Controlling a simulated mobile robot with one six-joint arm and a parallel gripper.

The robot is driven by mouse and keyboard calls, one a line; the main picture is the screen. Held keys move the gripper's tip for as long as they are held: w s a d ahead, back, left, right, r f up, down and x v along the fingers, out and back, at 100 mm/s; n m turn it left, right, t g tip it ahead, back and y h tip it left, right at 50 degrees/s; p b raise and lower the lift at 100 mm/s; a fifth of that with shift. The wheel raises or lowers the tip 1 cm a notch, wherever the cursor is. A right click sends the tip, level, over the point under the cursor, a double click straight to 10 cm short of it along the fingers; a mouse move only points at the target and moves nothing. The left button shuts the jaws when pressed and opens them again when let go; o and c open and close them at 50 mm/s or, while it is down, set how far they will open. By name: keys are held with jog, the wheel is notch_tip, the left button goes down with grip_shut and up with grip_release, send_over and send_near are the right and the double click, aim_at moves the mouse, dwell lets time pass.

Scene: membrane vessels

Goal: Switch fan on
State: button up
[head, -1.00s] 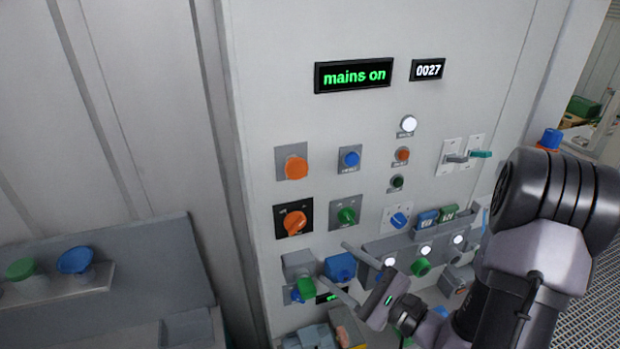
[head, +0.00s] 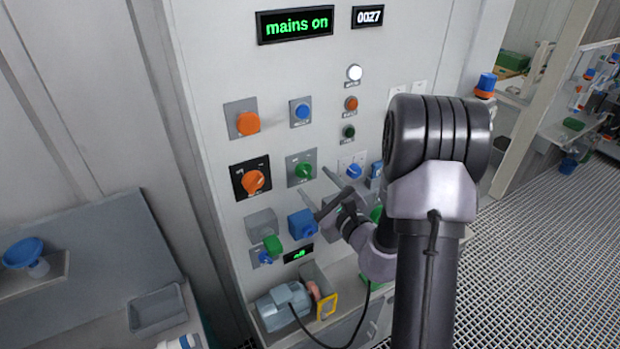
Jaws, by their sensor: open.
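I cannot tell which control is the fan's; the labels are too small to read. The grey panel (head: 215,75) carries an orange button (head: 248,124), a blue button (head: 301,112), an orange rotary knob (head: 254,181) on a black plate, a green knob (head: 303,170) and a blue knob (head: 354,170). Lower are a blue block (head: 302,224), a green block (head: 272,243) and a small display (head: 298,253) with green text, perhaps "off". My gripper (head: 311,181) is open and empty, its fingers just below and right of the green knob in the picture. Contact cannot be told.
A grey motor (head: 284,306) with a cable and a yellow frame (head: 328,305) stand on the ledge below. My arm hides the panel's right side.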

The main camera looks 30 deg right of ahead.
aim_at(309, 176)
jog(key=shift+w+a+r, duration=0.1)
jog(key=shift+w, duration=0.55)
jog(key=shift+w+a+r, duration=0.1)
jog(key=shift+w, duration=0.5)
jog(key=shift+w+f, duration=0.15)
jog(key=shift+w, duration=0.35)
jog(key=shift+c, duration=0.4)
